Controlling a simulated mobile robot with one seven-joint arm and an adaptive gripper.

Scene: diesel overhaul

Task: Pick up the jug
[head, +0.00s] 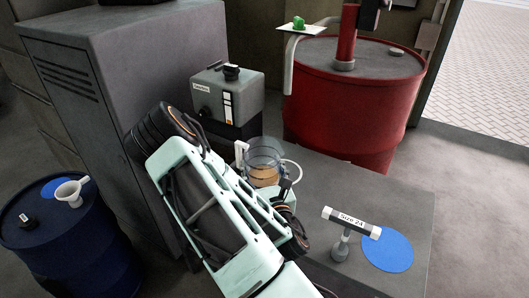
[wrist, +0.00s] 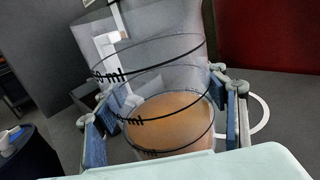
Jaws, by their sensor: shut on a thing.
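The clear jug (head: 262,158) with black measuring lines and amber liquid is at the grey worktop's left part, partly hidden by my arm in the head view. In the wrist view, the jug (wrist: 165,108) fills the middle, its white handle on the far left side. My gripper (head: 271,187) is shut on the jug. Its blue pads press the jug's left and right sides in the wrist view (wrist: 165,122). The jug looks about upright. Its base is hidden, so I cannot tell whether it touches the worktop.
The grey worktop (head: 392,198) bears a white ring beside the jug, a "Size 24" T-handled tool (head: 350,222) and a blue disc (head: 387,252). A grey canister (head: 228,93) and red drum (head: 352,105) stand behind.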

